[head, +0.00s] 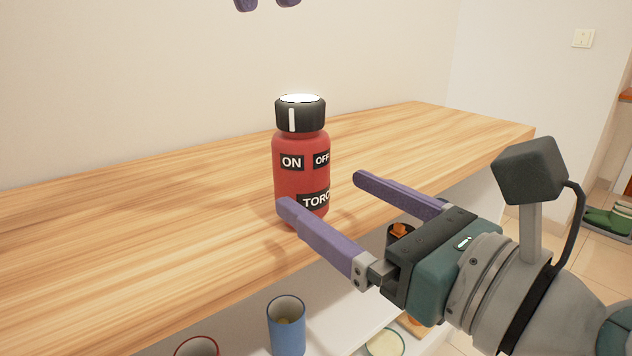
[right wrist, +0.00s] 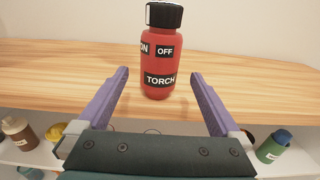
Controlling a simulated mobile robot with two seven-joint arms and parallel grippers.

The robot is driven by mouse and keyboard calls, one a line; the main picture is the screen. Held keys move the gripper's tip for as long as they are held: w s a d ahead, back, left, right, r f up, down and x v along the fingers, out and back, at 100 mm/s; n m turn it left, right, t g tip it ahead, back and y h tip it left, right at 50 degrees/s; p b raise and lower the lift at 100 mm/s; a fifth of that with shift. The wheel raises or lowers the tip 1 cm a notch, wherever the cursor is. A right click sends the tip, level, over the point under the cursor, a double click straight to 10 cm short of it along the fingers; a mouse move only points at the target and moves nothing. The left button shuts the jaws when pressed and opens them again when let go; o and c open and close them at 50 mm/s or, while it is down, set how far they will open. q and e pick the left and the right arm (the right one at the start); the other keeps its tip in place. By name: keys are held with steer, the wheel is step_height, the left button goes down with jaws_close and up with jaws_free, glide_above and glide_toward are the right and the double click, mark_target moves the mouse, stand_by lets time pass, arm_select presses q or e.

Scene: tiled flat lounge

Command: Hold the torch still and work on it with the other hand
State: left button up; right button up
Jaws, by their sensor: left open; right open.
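The torch (head: 300,182) is a red bottle-shaped cylinder standing upright on the wooden shelf top (head: 110,235), with ON, OFF and TORCH labels. Its black cap (head: 313,118) has a bright white top and a white line standing above the ON label. My right gripper (head: 322,192) is open and empty, pointing at the torch's lower body; one finger overlaps it in the head view. In the right wrist view, the torch (right wrist: 160,62) stands just beyond and between the fingertips. My left gripper (head: 267,4) is open above the torch; only its fingertips show at the top edge.
Below the top, a lower white shelf holds a blue cup (head: 287,325), a red-rimmed cup (head: 197,347) and other items. The right wrist view shows a brown bottle (right wrist: 18,133) and a green-and-blue container (right wrist: 273,147) there. The wooden top around the torch is clear.

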mark_target(319, 187)
steer(key=x, duration=0.6)
steer(key=c, duration=1.5)
stand_by(0.5)
